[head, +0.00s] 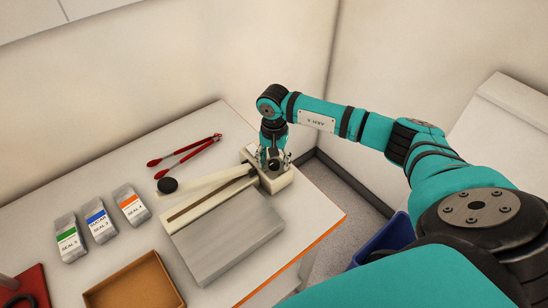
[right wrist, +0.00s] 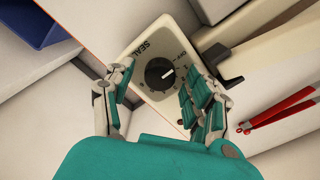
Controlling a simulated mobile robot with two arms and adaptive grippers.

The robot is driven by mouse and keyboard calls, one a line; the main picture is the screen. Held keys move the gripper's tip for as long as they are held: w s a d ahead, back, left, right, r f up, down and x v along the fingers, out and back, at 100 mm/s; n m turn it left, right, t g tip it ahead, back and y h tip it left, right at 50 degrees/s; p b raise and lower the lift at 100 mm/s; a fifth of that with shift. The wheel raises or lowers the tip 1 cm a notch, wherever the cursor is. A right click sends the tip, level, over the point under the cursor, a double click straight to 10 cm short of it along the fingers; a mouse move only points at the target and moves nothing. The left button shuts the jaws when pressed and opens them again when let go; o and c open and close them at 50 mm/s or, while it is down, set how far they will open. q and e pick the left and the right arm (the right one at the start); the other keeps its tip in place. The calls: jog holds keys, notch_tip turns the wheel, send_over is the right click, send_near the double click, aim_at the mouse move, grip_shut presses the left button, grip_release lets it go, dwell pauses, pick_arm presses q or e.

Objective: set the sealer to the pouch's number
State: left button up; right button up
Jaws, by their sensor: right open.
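The sealer (head: 228,238) has a grey plate, a cream arm with a black knob, and a cream control box (head: 283,179) at its far right end. In the right wrist view, the box face (right wrist: 147,50) reads "SEAL" and carries a black round dial (right wrist: 158,75) whose white mark points right and slightly up. My right gripper (head: 273,160) is over the box; in the wrist view its open fingers (right wrist: 157,80) are on either side of the dial, with contact unclear. Three pouches with green (head: 68,240), blue (head: 97,221) and orange (head: 130,206) labels lie at left; their numbers are too small to read surely.
Red tongs (head: 184,150) lie behind the sealer. A brown tray (head: 137,284) is at the front, and a red item (head: 30,285) at the left edge. A blue bin (head: 388,240) stands beyond the table's right edge. Walls rise behind the table.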

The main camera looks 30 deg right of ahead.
jog(key=c, duration=0.7)
grip_shut()
pick_arm(q)
jog(key=shift+f, duration=0.15)
pick_arm(e)
jog(key=shift+f, duration=0.1)
